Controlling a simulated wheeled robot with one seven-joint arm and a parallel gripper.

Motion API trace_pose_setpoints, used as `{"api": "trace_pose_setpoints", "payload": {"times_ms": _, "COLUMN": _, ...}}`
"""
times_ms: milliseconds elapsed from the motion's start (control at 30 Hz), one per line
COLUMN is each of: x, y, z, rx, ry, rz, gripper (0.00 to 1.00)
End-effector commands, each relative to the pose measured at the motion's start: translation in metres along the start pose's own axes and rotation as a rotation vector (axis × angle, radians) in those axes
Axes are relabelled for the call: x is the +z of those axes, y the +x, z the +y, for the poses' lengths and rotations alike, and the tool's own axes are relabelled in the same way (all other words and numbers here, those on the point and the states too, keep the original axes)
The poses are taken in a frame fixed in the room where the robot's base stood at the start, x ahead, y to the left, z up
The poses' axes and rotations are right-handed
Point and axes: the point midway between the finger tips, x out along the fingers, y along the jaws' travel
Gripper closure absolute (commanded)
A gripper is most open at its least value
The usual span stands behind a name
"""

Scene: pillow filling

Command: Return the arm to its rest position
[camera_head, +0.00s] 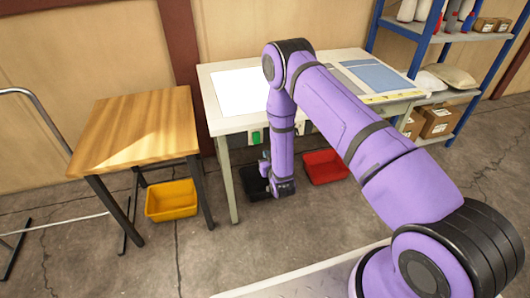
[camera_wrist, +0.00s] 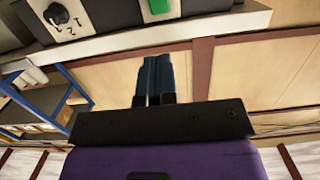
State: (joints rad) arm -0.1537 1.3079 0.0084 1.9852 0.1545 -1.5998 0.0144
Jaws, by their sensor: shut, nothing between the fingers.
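My purple arm (camera_head: 340,120) reaches up from the lower right, bends at its elbow over the worktable and hangs down in front of it. My gripper (camera_wrist: 155,60) shows in the wrist view as two dark fingers side by side, shut with nothing between them. In the head view the wrist end (camera_head: 284,186) is below the tabletop's front edge, over the black bin. The fingers are small and hard to make out there.
The white worktable (camera_head: 228,123) carries blue fabric (camera_head: 376,76). A black bin (camera_head: 254,184) and red bin (camera_head: 325,167) stand below. A wooden table (camera_head: 140,125) and yellow bin (camera_head: 172,201) are left. A blue shelf (camera_head: 428,40) stands right. Front-left floor is open.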

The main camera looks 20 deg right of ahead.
Motion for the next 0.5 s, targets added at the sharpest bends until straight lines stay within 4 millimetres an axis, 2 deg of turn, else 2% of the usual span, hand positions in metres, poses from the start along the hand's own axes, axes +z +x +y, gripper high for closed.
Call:
{"api": "trace_pose_setpoints", "payload": {"times_ms": 167, "x": -0.001, "y": 0.000, "z": 0.000, "rx": 0.000, "ry": 0.000, "rz": -0.001, "gripper": 1.00}}
{"api": "trace_pose_setpoints", "payload": {"times_ms": 267, "x": -0.009, "y": 0.004, "z": 0.000, "rx": 0.000, "ry": 0.002, "rz": -0.006, "gripper": 1.00}}
{"api": "trace_pose_setpoints", "payload": {"times_ms": 367, "x": -0.029, "y": 0.011, "z": 0.000, "rx": 0.001, "ry": 0.008, "rz": -0.027, "gripper": 1.00}}
{"api": "trace_pose_setpoints", "payload": {"times_ms": 500, "x": -0.075, "y": 0.024, "z": 0.001, "rx": -0.001, "ry": 0.019, "rz": -0.077, "gripper": 1.00}}
